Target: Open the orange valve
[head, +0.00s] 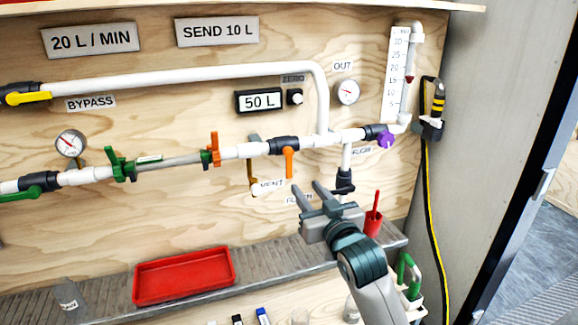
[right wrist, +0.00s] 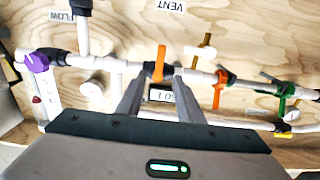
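The orange valve handle (head: 289,162) hangs straight down from a black valve body (head: 283,146) on the white pipe, crosswise to the pipe. In the right wrist view, which is turned over, the orange handle (right wrist: 160,63) points up. My right gripper (head: 309,191) is open and empty, a little below and right of the handle in the head view. In the right wrist view the handle lies in line with the gap between the fingertips (right wrist: 160,72); I see no contact. My left gripper is not in view.
Another orange fitting (head: 213,150) and a green one (head: 122,165) sit left on the same pipe. A purple handle (head: 386,140) and a black vertical valve (head: 344,182) are to the right. A red tray (head: 184,275) and a red cup (head: 373,222) stand on the ledge below.

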